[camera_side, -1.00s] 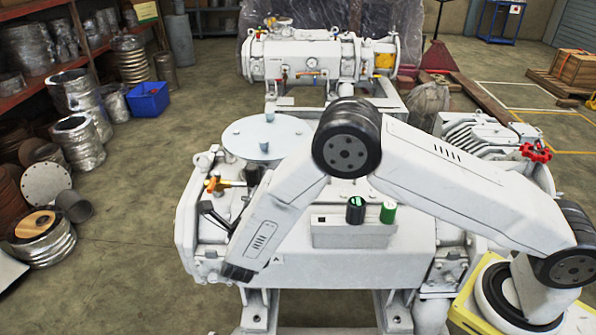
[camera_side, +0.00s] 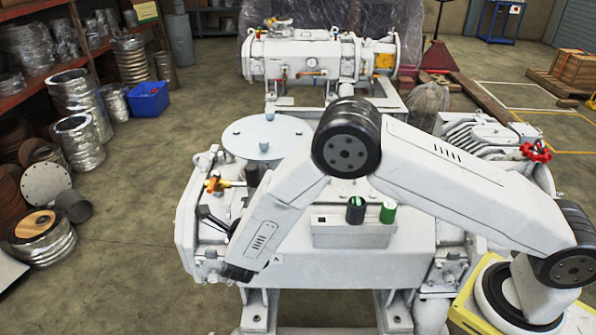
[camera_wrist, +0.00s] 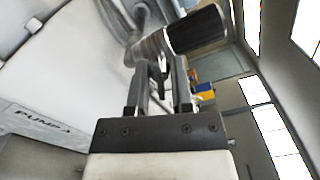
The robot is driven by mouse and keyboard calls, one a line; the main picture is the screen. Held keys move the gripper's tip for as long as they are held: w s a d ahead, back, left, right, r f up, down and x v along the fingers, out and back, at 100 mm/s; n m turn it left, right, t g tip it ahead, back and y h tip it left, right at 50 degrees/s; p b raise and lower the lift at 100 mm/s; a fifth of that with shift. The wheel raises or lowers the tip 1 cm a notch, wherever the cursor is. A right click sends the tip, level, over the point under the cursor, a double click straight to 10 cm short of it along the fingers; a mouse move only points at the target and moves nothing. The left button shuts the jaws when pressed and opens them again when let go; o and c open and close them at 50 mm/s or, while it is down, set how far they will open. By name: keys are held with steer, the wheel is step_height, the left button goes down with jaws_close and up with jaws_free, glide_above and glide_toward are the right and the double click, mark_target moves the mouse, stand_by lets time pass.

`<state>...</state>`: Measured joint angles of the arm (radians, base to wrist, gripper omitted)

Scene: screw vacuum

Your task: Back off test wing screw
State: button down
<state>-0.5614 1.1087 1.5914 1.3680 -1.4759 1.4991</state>
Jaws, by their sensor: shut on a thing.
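My gripper (camera_wrist: 167,70) has two dark fingers closed around a small grey metal piece, the test wing screw (camera_wrist: 160,63), in the wrist view. Only part of the screw shows between the fingertips, and its thread is hidden. In the side view my gripper (camera_side: 216,221) is at the left end of the white pump (camera_side: 340,262), below an orange and yellow valve handle (camera_side: 216,185). The screw is too small or hidden to make out there.
A dark cylinder (camera_wrist: 196,32) on a metal pipe lies just beyond the fingertips in the wrist view. The pump body with its label (camera_wrist: 42,124) is close on the left.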

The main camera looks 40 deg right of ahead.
steer(key=n, duration=1.1)
steer(key=shift+n, duration=0.3)
steer(key=n, duration=1.1)
steer(key=shift+w+r, duration=0.1)
steer(key=shift+n, duration=0.3)
steer(key=c, duration=0.5)
jaws_free()
steer(key=shift+c, duration=0.2)
steer(key=shift+a, duration=0.15)
steer(key=v, duration=0.7)
steer(key=shift+s+a, duration=0.2)
steer(key=shift+s, duration=0.15)
